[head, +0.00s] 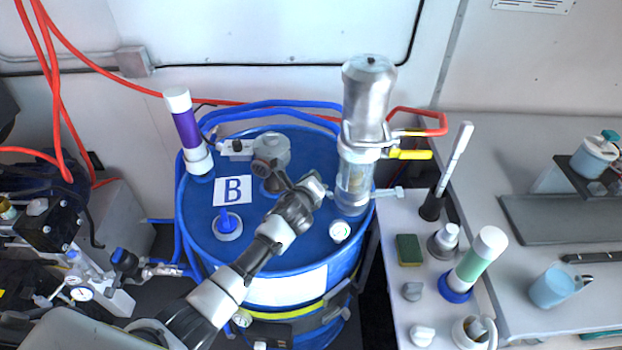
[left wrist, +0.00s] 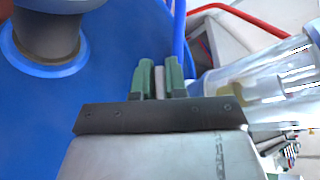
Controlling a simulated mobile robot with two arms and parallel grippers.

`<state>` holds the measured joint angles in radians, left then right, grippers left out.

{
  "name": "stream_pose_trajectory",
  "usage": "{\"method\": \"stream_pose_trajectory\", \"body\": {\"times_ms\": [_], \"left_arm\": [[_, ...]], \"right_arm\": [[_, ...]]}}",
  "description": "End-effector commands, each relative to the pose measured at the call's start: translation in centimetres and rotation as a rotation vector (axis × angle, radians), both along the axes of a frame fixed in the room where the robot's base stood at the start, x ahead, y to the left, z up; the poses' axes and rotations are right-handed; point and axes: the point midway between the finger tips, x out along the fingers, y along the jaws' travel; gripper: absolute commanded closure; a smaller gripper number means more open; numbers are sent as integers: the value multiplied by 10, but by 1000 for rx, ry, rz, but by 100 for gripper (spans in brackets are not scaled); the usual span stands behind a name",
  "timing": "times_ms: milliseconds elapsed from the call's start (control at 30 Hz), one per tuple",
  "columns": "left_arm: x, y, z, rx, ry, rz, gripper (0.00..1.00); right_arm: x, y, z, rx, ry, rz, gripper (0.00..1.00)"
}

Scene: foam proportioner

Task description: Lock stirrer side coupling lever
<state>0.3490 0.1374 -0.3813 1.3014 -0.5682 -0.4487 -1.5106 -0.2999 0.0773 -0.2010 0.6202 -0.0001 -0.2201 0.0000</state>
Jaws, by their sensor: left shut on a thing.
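My left gripper (head: 318,188) reaches over the blue drum (head: 318,259) marked B, close to the lower clear part of the upright metal-and-glass stirrer unit (head: 367,95). In the left wrist view, its green fingertips (left wrist: 158,80) are shut on a thin pale grey piece (left wrist: 159,82), mostly hidden between them. It looks like a lever, but I cannot tell its locked position. A clear cylinder (left wrist: 265,82) lies just right of the fingers. A grey drum fitting (head: 271,148) stands left of my gripper; a grey cylindrical fitting (left wrist: 46,35) also shows upper left in the wrist view. My right gripper is not seen.
Red (head: 418,118) and yellow (head: 409,155) handles stick out right of the stirrer unit. A purple-banded cylinder (head: 186,128) stands on the drum's left. The white side table (head: 395,255) holds a sponge (head: 409,250), a green-banded cylinder (head: 475,262) and small fittings.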

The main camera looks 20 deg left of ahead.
Motion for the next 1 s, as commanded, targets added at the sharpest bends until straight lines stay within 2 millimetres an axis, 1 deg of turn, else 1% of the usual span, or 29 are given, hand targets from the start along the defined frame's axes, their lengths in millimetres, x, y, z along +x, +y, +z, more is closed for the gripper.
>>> {"method": "stream_pose_trajectory", "body": {"times_ms": [33, 67, 200, 233, 500, 633, 767, 1000], "left_arm": [[0, 0, 0, 0, 1, 1, 100], [0, 0, 0, 0, 1, 1, 84], [0, 0, 0, 0, 0, 0, 63], [0, 0, 0, 0, 0, 0, 62], [-1, 0, 0, 0, 0, 0, 62], [-8, 0, 1, 1, 0, 0, 62], [-25, 0, 6, 0, 0, -1, 62], [-67, 0, 18, 1, -1, -2, 62]], "right_arm": [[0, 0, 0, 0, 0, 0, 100], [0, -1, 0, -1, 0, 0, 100], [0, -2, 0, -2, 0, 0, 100], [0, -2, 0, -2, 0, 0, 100], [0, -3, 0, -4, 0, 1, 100], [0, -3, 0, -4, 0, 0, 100], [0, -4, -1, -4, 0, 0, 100], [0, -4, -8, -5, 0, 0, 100]]}}
